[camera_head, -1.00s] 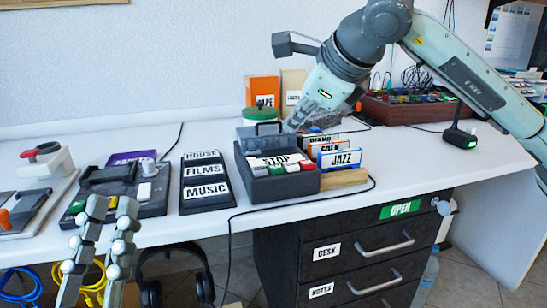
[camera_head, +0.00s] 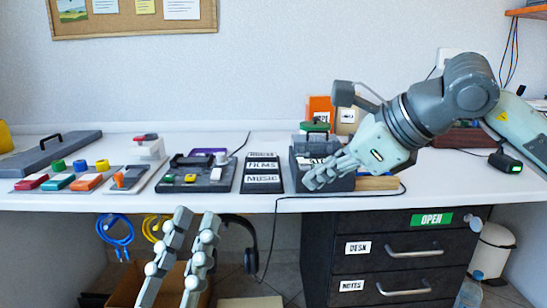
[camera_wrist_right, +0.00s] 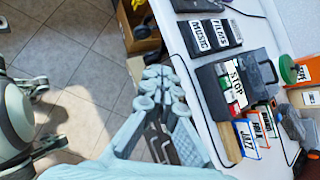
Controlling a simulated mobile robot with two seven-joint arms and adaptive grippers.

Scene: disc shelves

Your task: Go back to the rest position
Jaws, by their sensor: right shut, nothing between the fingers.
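My right gripper (camera_head: 318,178) is shut and empty. In the head view it hangs in front of the dark box with the STOP label (camera_head: 300,180) and hides part of it. In the right wrist view my right gripper (camera_wrist_right: 160,82) is off the table's front edge, apart from the STOP box (camera_wrist_right: 215,95). My left gripper (camera_head: 197,218) is at the bottom of the head view, in front of the table, with its two fingers apart and nothing between them.
The white table (camera_head: 270,204) holds the black HOUSE, FILMS, MUSIC panel (camera_head: 262,165), a dark control panel (camera_head: 215,183) and coloured buttons to the left. Below are a drawer cabinet (camera_head: 385,250), headphones (camera_head: 251,260) and a cardboard box (camera_head: 120,290). JAZZ and FOLK cards (camera_wrist_right: 247,140) stand beside the STOP box.

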